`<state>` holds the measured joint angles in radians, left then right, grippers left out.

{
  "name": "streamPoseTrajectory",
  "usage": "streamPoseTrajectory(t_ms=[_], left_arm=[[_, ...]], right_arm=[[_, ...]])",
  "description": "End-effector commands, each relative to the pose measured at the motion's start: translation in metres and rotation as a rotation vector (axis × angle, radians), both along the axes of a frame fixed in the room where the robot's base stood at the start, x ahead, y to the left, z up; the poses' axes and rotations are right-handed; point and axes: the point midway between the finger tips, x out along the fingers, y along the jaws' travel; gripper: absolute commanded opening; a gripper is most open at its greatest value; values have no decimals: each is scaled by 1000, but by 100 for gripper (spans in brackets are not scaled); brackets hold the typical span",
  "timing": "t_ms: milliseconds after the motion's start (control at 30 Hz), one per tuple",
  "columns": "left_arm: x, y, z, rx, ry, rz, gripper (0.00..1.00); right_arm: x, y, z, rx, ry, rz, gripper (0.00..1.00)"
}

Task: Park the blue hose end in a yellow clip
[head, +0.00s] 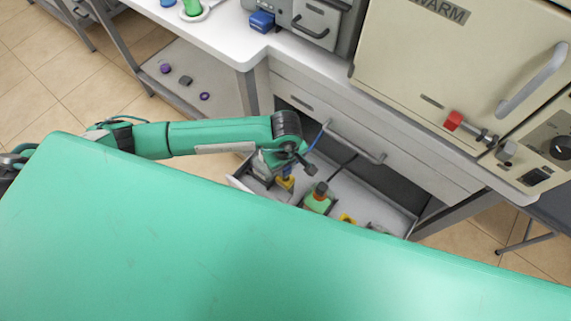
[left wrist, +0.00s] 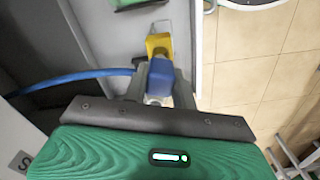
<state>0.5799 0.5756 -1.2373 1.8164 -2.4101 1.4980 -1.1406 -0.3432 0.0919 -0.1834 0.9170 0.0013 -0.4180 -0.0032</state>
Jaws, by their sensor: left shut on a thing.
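My left gripper (head: 277,171) reaches down into the open drawer; its fingers also show in the left wrist view (left wrist: 159,90). It is shut on the blue hose end (left wrist: 158,78), whose blue hose (left wrist: 85,78) runs off to the left. A yellow clip (left wrist: 158,43) stands right beyond the hose end in the left wrist view and shows in the drawer in the head view (head: 285,184). The hose end overlaps the clip's near side; I cannot tell whether it is seated in it. Another yellow clip (head: 346,218) lies further right. My right gripper is out of view.
The beige oven (head: 455,75) and the worktop (head: 225,38) are above and behind. A large green surface covers the foreground and hides the drawer's near part.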

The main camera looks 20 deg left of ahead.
Motion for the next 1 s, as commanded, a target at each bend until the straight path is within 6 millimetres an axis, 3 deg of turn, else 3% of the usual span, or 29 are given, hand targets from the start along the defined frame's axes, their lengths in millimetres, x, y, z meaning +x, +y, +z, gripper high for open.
streamPoseTrajectory(t_ms=[1000], left_arm=[[0, 0, -4, -1, 1, 1, 5]], right_arm=[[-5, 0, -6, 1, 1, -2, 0]])
